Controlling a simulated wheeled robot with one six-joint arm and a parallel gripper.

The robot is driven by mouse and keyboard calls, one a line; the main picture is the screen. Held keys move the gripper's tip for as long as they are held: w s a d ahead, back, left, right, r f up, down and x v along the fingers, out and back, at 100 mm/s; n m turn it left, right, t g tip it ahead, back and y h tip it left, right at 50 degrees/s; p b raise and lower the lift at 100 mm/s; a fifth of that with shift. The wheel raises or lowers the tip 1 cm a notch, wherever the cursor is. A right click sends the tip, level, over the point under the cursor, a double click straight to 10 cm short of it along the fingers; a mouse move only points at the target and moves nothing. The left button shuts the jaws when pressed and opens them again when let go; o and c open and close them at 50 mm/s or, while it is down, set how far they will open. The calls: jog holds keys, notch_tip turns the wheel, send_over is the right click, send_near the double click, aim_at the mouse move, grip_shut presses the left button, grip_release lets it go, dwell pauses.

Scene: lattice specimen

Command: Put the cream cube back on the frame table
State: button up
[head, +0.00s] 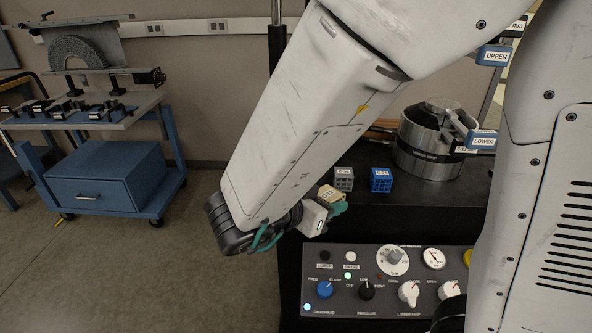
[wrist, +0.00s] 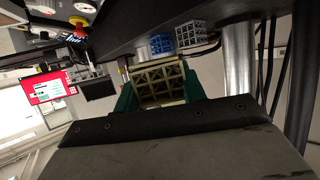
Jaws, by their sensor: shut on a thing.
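The cream cube (wrist: 160,82) is a lattice block held between the green fingers of my gripper (wrist: 163,92) in the wrist view. In the head view the cube (head: 327,194) shows at the tip of my gripper (head: 333,203), partly hidden by the fingers and wrist. My gripper is shut on it, in front of the black frame table (head: 430,186). A grey cube (head: 344,178) and a blue cube (head: 381,179) stand on that table, just beyond and to the right of the held cube. The cream cube is apart from both.
A control panel (head: 385,283) with knobs and lit buttons sits below the table front. A metal cylinder (head: 428,140) stands behind the cubes, with grips labelled LOWER (head: 482,139) and UPPER (head: 494,55) nearby. A blue cart (head: 105,178) is at left. Floor between is clear.

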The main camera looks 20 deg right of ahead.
jog(key=shift+g, duration=0.3)
jog(key=w, duration=0.5)
jog(key=w+d+f, duration=0.1)
jog(key=w, duration=0.9)
jog(key=shift+w+d+f, duration=0.3)
jog(key=shift+d, duration=0.1)
jog(key=shift+f, duration=1.75)
jog(key=shift+f, duration=0.1)
jog(key=o, duration=1)
jog(key=shift+o, duration=0.2)
jog(key=shift+s+a+r, duration=0.1)
jog(key=shift+a+r, duration=0.2)
jog(key=shift+a, duration=0.05)
jog(key=v, duration=1.1)
